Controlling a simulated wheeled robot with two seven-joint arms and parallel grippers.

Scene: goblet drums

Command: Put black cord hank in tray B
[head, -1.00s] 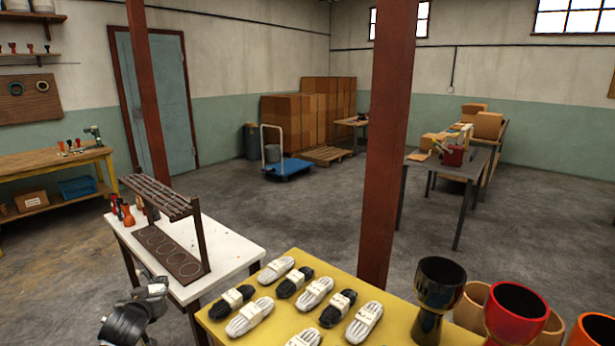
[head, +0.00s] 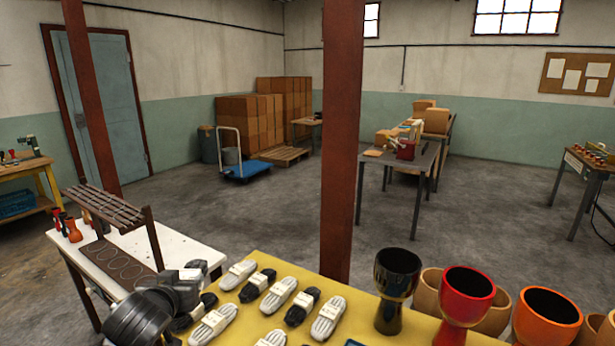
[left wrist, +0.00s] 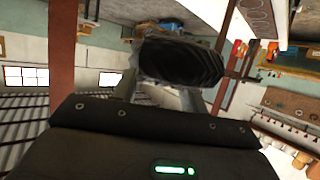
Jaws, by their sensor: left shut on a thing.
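My left gripper (head: 190,279) is at the lower left of the head view, in front of the yellow table's left end. It also shows in the left wrist view (left wrist: 175,85), shut on a black cord hank (left wrist: 180,62) held between its fingers. In the head view the held hank is mostly hidden by the gripper. Other black hanks (head: 301,307) and white hanks (head: 328,317) with pale bands lie in rows on the yellow table (head: 375,335). I cannot make out a tray marked B. My right gripper is not in view.
A white table (head: 190,247) with a dark slatted rack (head: 115,208) stands at left. Goblet drums, one black (head: 395,280), one red (head: 466,300), crowd the yellow table's right side. A red-brown post (head: 340,150) rises behind the table. Open floor lies beyond.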

